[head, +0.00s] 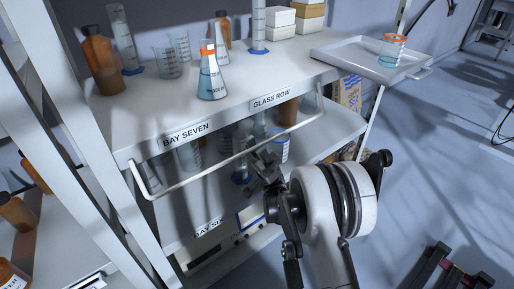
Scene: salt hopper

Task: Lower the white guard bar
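The white guard bar (212,170) is a thin bent rod along the front of the shelf labelled BAY SEVEN and GLASS ROW. Its long run lies below the shelf's front edge, with bent ends rising at the left and right. My gripper (262,166) is dark and sits just below and in front of the bar, right of its middle. My wrist hides part of the gripper. Whether the fingers touch the bar, or are open or shut, I cannot tell.
The upper shelf (150,118) holds an orange-necked flask (211,80), brown bottles (101,62), beakers and cylinders. A tray (352,57) with an orange-rimmed beaker (391,52) stands at right. Glassware crowds the lower shelf behind the bar. Open floor (440,160) lies right.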

